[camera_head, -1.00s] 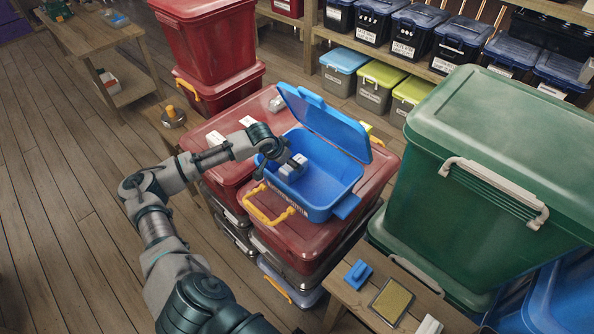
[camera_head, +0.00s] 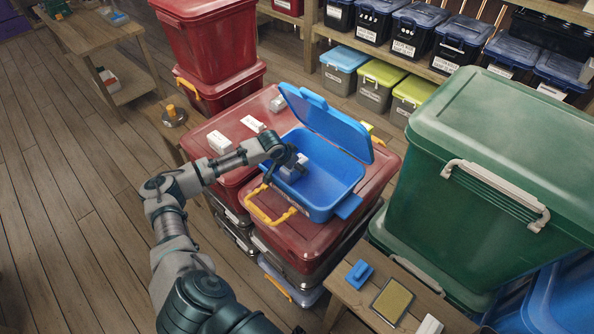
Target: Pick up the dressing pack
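A pale grey-white pack (camera_head: 290,174), which looks like the dressing pack, lies inside the open blue bin (camera_head: 333,186) at its left end. The bin's blue lid (camera_head: 327,123) is tilted up at the back. My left gripper (camera_head: 294,165) reaches over the bin's left wall, with its dark fingers at the pack and covering part of it. The fingers are too small and overlapped to show whether they are open or shut on it. My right gripper is out of view.
The blue bin stands on red-lidded bins (camera_head: 310,231). Small white boxes (camera_head: 253,124) lie on the lid to the left. A large green bin (camera_head: 500,170) stands close on the right. A wooden table (camera_head: 362,308) with a blue block (camera_head: 359,272) is in front.

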